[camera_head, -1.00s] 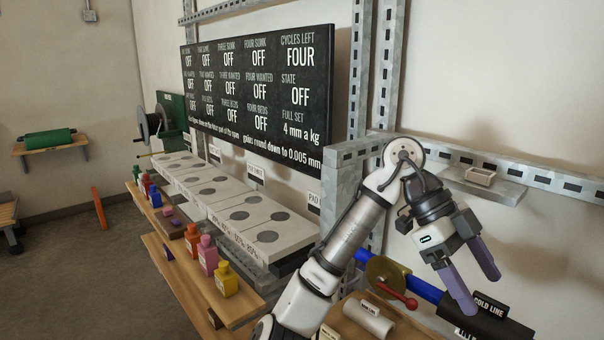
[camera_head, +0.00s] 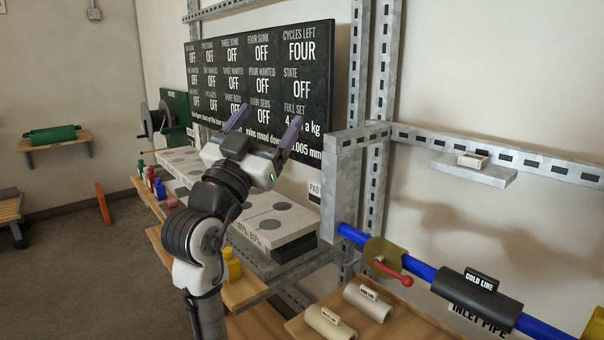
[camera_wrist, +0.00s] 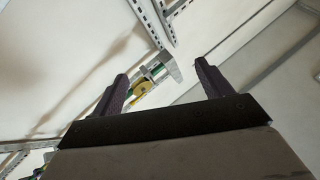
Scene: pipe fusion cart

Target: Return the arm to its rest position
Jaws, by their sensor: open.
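My gripper (camera_head: 264,134) is open and empty in the head view. Its two purple fingers point up in front of the black display board (camera_head: 312,60). My arm rises from the bottom of the picture, left of centre, and hides part of the white bench blocks and bottles. In the wrist view my gripper (camera_wrist: 165,85) shows two dark fingers spread apart with nothing between them. Beyond them is a pale wall with metal strut rails.
A white block with grey discs (camera_head: 275,222) lies behind my arm. A blue pipe with a red-handled valve (camera_head: 385,256) and a black sleeve labelled COLD LINE (camera_head: 476,295) runs at right. Two cream cylinders lie on a wooden shelf (camera_head: 290,328). A small shelf (camera_head: 475,170) holds a tray.

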